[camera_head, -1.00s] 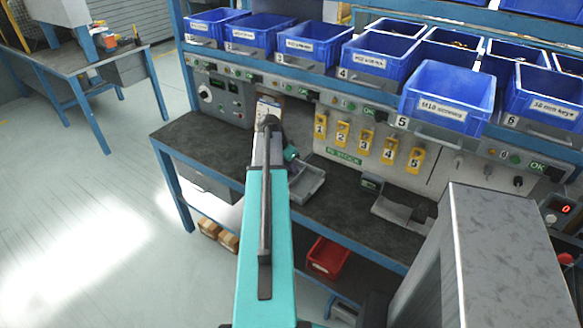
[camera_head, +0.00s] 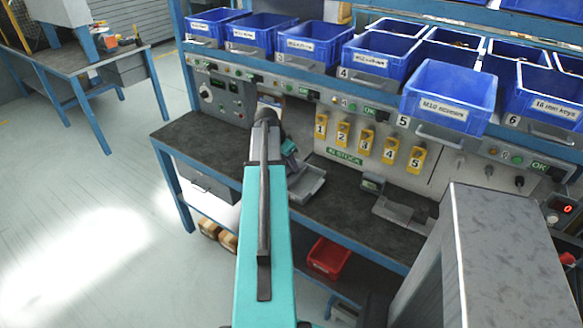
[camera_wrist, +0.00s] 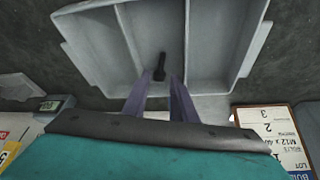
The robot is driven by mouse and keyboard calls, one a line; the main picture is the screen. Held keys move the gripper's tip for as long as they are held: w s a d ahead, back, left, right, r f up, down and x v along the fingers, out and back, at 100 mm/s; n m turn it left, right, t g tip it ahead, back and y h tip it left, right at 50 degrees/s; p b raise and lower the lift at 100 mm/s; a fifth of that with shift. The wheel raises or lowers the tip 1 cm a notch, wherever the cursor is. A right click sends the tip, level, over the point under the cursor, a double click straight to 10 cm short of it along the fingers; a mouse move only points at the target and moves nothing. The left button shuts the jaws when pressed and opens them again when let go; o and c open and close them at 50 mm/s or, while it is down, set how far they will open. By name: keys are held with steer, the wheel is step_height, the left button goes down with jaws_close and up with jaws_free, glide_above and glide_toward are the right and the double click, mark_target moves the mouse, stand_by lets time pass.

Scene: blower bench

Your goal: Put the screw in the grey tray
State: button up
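The grey tray (camera_head: 311,184) stands on the dark bench top, partly hidden behind my arm in the head view. In the wrist view the tray (camera_wrist: 222,83) fills the upper part and shows compartments split by dividers. The dark screw (camera_wrist: 160,66) shows over the middle compartment, just beyond my fingertips. It appears to lie on the tray floor, apart from both fingers. My gripper (camera_wrist: 159,77) is over the tray's edge, with a gap between its two fingers and nothing held between them. In the head view the fingers are hidden.
Blue bins (camera_head: 447,98) line the shelf above the bench. Yellow numbered tags (camera_head: 366,143) hang on the back panel.

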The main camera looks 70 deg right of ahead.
steer(key=b+v, duration=0.1)
steer(key=v, duration=0.8)
steer(key=shift+a+r, duration=0.1)
stand_by(0.8)
